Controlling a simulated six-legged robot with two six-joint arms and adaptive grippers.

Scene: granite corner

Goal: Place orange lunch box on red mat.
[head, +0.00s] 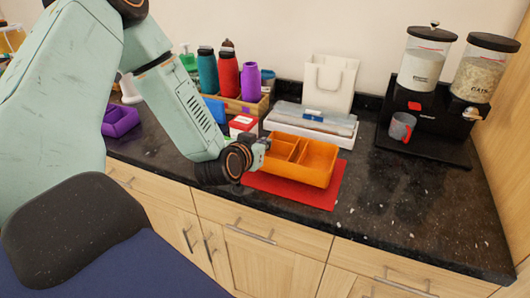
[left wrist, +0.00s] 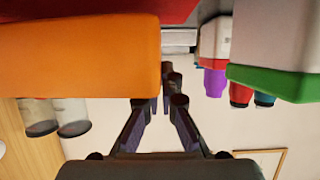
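The orange lunch box (head: 312,168), an open tray with compartments, is over the red mat (head: 312,194), with mat showing along its front and right side. I cannot tell whether its base touches the mat. My left gripper (head: 258,150) is at the box's left end. In the left wrist view, which is upside down, the box (left wrist: 80,55) fills the upper left and hides part of one finger. My right gripper is not in view.
Bottles stand in a wooden crate (head: 243,104). A red-and-white carton (head: 243,126) is close behind my gripper. A grey mug (head: 402,127) stands right; the counter's right front is clear.

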